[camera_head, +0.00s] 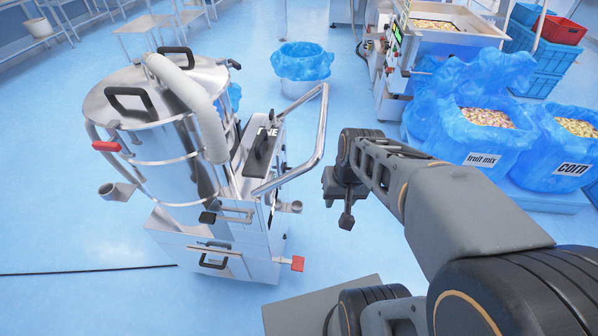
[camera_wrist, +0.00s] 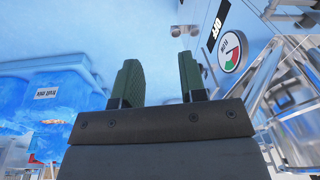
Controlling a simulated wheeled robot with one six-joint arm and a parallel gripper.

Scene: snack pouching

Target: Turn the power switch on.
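A steel vacuum-like machine (camera_head: 150,165) with a round drum stands left of my gripper in the head view. No power switch can be clearly made out on it. In the wrist view, a black label (camera_wrist: 216,26), seemingly reading "OFF", sits on a pale panel at the upper right. Beside it is a round white gauge (camera_wrist: 233,52) with red and green sectors. My gripper (camera_head: 346,205) hangs right of the machine's curved handle rail, apart from it. In the wrist view its two green fingers (camera_wrist: 160,82) are spread, with nothing between them.
The tubular handle rail (camera_head: 318,130) sticks out between the machine and my gripper. Blue-lined bins of fruit mix (camera_head: 478,140) and corn (camera_head: 572,150) stand at the right. A blue-lined tub (camera_head: 302,62) stands behind. Open blue floor lies between.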

